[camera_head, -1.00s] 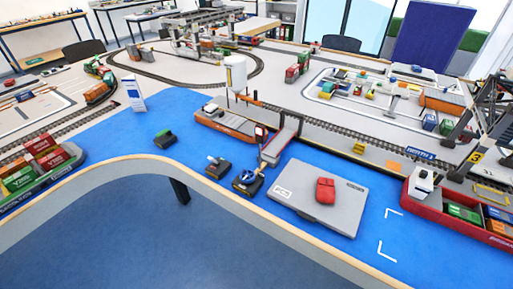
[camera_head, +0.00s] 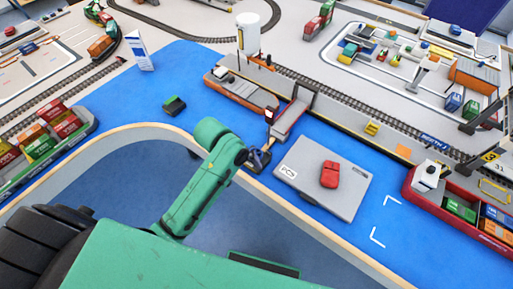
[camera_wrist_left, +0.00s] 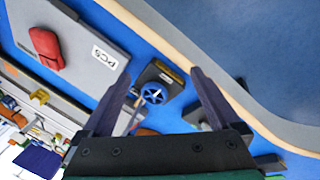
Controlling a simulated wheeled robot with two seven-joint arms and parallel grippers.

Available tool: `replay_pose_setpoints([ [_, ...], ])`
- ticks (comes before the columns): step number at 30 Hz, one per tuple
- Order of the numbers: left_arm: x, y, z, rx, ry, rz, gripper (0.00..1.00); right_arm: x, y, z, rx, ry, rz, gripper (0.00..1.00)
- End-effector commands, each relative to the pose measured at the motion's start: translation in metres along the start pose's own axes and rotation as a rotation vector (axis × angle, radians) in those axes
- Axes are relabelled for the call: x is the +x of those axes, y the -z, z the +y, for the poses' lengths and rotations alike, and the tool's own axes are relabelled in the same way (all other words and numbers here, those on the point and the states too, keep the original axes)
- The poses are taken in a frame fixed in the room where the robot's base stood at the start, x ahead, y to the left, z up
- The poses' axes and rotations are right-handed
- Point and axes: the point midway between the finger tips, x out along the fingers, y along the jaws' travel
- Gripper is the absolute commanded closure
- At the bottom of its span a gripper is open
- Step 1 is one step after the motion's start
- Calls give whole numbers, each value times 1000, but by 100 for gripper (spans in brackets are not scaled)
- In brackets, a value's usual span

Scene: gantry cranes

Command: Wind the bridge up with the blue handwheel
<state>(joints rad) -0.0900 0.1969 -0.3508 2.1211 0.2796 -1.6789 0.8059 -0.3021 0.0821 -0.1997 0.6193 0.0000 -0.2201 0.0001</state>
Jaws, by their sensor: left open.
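The blue handwheel (camera_head: 258,160) stands on a dark box at the front edge of the blue area, partly hidden by my left arm in the head view. In the left wrist view the blue spoked handwheel (camera_wrist_left: 153,94) shows whole, on its dark box. My left gripper (camera_wrist_left: 160,73) is open; its two dark fingers appear on either side of the wheel, with nothing between them touching it visibly. The grey bridge (camera_head: 290,117) lies behind the wheel, beside a small red sign. My right gripper is not in view.
An orange-sided barge (camera_head: 240,98) lies left of the bridge. A small dark-green block (camera_head: 174,105) stands on open blue surface. The curved wooden edge runs in front.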

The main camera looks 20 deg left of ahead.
Motion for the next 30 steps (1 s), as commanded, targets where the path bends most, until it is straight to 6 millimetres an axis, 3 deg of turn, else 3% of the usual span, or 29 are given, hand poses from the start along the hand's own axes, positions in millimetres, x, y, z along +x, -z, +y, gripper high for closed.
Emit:
replay_pose_setpoints([
  [9,-25,46,59,-496,113,-68,4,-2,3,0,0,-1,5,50],
  [15,-61,85,68,-930,285,9,4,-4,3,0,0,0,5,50],
  [18,-68,91,67,-1026,319,36,4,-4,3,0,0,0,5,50],
  [23,-49,88,61,-1043,325,38,4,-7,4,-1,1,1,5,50],
  [30,12,81,43,-1041,324,38,4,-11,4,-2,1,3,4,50],
])
